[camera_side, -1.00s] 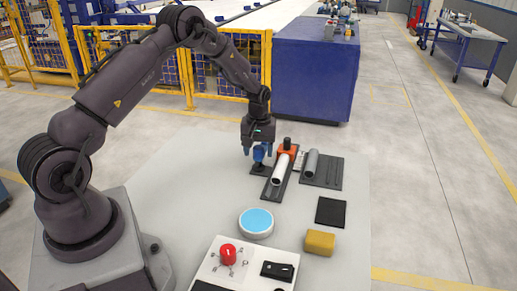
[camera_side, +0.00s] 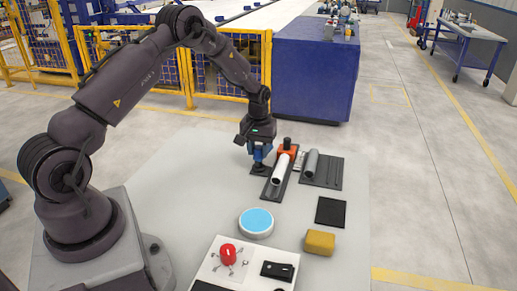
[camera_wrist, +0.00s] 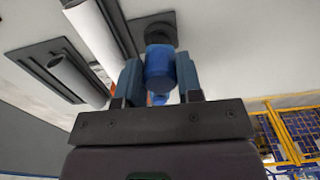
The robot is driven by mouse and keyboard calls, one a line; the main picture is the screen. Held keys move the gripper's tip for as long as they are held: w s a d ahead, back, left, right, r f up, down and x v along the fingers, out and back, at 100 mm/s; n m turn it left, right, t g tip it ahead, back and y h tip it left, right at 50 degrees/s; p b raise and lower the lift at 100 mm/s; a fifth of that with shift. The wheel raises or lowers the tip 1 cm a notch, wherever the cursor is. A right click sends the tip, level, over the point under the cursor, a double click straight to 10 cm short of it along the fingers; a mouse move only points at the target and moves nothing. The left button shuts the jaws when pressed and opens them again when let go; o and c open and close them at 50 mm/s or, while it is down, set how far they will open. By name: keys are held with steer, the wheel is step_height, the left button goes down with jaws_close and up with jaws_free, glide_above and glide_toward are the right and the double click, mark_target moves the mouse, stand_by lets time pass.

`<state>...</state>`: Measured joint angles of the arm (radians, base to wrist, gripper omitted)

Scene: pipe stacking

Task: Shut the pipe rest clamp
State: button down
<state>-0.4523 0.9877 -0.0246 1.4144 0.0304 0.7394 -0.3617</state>
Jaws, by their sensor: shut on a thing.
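My gripper (camera_side: 258,155) points down at the back of the table and is shut on a blue knob (camera_wrist: 160,68). In the wrist view the knob is a rounded blue cylinder between my two blue fingers. It stands on a dark round stem above a black base plate (camera_wrist: 136,26). To its right in the side view is an orange clamp block (camera_side: 287,149) with a black top, at the far end of a white pipe (camera_side: 281,168). The pipe lies on a dark rest plate (camera_side: 269,192). I cannot tell whether the clamp is closed.
A grey pipe (camera_side: 311,162) lies on a dark plate (camera_side: 331,174) farther right. A black pad (camera_side: 331,212), a yellow block (camera_side: 320,243), a blue-topped disc (camera_side: 256,222) and a panel with a red knob (camera_side: 228,251) sit nearer. The table's left part is clear.

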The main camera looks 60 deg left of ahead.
mark_target(258, 147)
steer(key=m, duration=0.4)
steer(key=shift+m, duration=0.3)
steer(key=m, duration=0.3)
steer(key=shift+m, duration=0.4)
steer(key=m, duration=0.3)
steer(key=shift+a+m, duration=0.1)
steer(key=shift+m, duration=2)
steer(key=c, duration=0.8)
jaws_free()
steer(key=shift+r, duration=0.1)
step_height(258, 147, up, 13)
steer(key=shift+f, duration=0.1)
